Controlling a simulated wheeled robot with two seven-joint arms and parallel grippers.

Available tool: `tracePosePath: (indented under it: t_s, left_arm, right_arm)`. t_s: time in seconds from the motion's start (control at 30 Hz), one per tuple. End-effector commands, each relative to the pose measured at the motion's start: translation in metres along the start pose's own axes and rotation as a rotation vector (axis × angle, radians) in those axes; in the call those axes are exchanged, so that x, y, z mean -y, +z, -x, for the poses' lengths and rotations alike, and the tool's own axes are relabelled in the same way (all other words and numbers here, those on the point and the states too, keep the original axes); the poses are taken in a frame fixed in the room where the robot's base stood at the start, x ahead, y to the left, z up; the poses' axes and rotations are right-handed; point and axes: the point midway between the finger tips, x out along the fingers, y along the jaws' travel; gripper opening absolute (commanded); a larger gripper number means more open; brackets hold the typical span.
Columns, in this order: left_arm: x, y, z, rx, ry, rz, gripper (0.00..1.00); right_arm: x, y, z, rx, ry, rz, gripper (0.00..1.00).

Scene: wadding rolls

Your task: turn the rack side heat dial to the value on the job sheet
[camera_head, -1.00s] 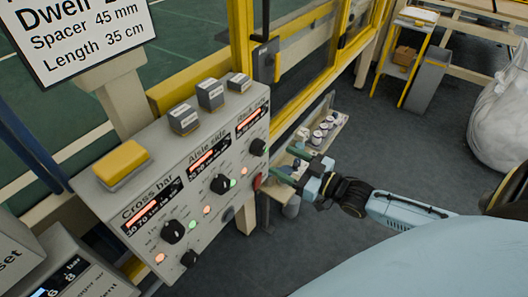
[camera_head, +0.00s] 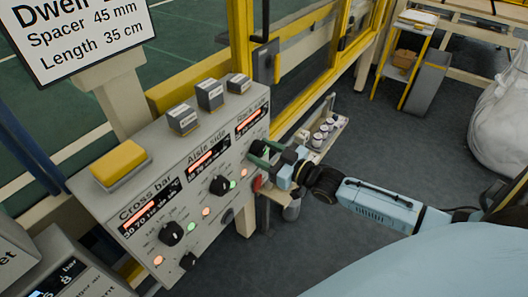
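The grey control panel (camera_head: 150,196) has three sections with red displays: Cross bar, Aisle side and Rack side. The rack side heat dial (camera_head: 263,152) is a black knob at the panel's right end, partly hidden by my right gripper (camera_head: 260,154). The gripper's green fingers stand apart on either side of the knob; whether they touch it I cannot tell. The aisle side dial (camera_head: 220,185) and cross bar dial (camera_head: 171,233) are uncovered. The job sheet (camera_head: 78,36) shows Spacer 45 mm and Length 35 cm; its upper part is cut off. My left gripper is not in view.
A yellow button block (camera_head: 119,164) and several small grey blocks (camera_head: 210,95) sit on the panel's top. A red knob (camera_head: 257,184) is just below my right gripper. A tray with cans (camera_head: 322,132) is behind it. Yellow-framed doors (camera_head: 305,80) rise behind the panel.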

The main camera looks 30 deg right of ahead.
Motion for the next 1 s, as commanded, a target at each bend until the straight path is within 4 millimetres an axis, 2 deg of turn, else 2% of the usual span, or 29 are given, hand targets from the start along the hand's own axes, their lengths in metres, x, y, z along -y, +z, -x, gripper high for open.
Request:
tracePosePath:
  t_s: [0.03,0.2,0.23,0.57,0.77,1.0]
  left_arm:
    - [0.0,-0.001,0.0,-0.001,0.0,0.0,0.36]
    - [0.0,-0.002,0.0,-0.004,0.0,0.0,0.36]
    - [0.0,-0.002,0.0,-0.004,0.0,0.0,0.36]
    - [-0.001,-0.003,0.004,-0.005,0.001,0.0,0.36]
    - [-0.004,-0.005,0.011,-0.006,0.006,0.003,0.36]
    - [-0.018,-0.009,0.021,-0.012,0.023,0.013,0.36]
  right_arm:
    - [0.0,0.0,0.0,0.0,0.0,0.0,0.43]
    - [0.0,0.0,0.0,0.0,0.0,0.0,0.21]
    - [0.0,0.0,0.0,0.0,0.0,0.0,0.2]
    - [0.0,0.0,0.0,0.001,0.001,0.058,0.2]
    - [0.0,-0.001,0.0,0.0,0.001,0.183,0.2]
    - [-0.001,-0.001,0.0,0.001,0.001,0.402,0.2]
